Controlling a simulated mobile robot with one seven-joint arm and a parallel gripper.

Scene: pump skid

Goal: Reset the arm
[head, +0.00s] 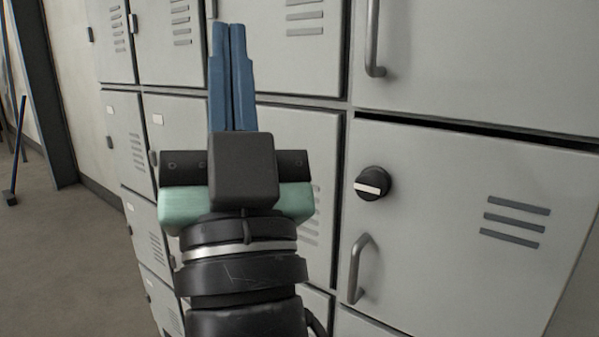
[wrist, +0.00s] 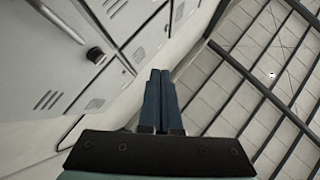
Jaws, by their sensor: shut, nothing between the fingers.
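My gripper (head: 229,28) points upward in front of the grey lockers in the head view. Its two blue fingers lie side by side, shut, with nothing between them. In the wrist view my gripper (wrist: 160,75) also shows shut and empty, pointing up toward the ceiling. My arm stands upright below it, and hides part of the lockers behind. The gripper appears apart from the locker doors.
A locker door (head: 450,230) at the right has a round black knob (head: 373,183) with a white bar and a handle (head: 360,268). A dark gap runs along its top edge. Open floor (head: 70,270) lies at the left. Ceiling beams (wrist: 260,85) show in the wrist view.

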